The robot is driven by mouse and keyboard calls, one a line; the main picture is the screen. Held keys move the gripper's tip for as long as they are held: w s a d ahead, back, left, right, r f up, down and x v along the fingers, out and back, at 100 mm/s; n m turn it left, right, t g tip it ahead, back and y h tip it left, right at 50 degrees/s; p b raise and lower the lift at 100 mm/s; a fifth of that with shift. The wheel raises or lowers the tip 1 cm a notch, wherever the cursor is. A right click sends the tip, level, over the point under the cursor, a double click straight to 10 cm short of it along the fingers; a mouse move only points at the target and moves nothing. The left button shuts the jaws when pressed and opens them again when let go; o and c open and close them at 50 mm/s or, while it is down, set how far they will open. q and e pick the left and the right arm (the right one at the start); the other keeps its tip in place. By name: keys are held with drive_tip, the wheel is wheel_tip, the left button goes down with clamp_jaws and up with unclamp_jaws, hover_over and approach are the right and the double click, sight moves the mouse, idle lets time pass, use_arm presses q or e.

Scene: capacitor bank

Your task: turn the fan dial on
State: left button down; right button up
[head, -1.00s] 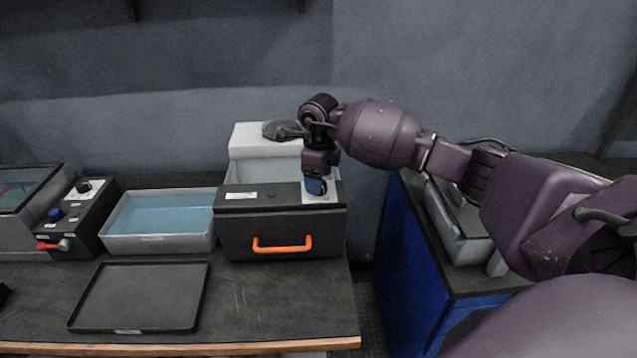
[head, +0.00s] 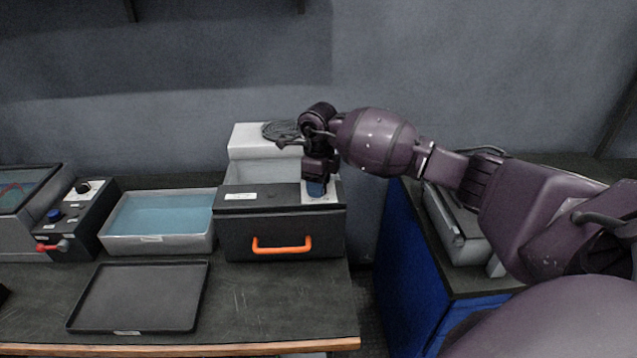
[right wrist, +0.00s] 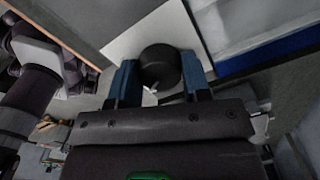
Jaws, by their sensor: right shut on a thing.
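The fan dial (right wrist: 160,68) is a round black knob with a white pointer mark, on a pale plate (right wrist: 135,38) in the right wrist view. My right gripper (right wrist: 158,80) is shut on it, with one blue fingertip on each side. In the head view my right gripper (head: 316,188) points down at the top right corner of the black box with the orange handle (head: 282,246). The dial itself is hidden behind the fingers there. My left gripper is not in view.
A dark fan (head: 282,131) lies on a white housing (head: 255,142) behind the box. A tray of blue liquid (head: 160,214), a control box with a red lever (head: 62,245) and an empty black tray (head: 140,297) stand to the left. A blue cabinet (head: 400,265) is at right.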

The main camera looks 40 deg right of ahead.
drive_tip(key=m+p, duration=0.1)
drive_tip(key=m, duration=0.2)
drive_tip(key=shift+r, duration=0.2)
drive_tip(key=shift+m+p, duration=0.5)
drive_tip(key=shift+m, duration=0.4)
drive_tip(key=shift+m+p, duration=0.4)
drive_tip(key=shift+m, duration=0.5)
drive_tip(key=m+p, duration=0.1)
drive_tip(key=m, duration=0.2)
drive_tip(key=shift+m+p, duration=0.35)
drive_tip(key=shift+m, duration=0.05)
drive_tip(key=shift+f+m+p, duration=0.15)
drive_tip(key=shift+m+p, duration=0.2)
drive_tip(key=shift+m, duration=0.45)
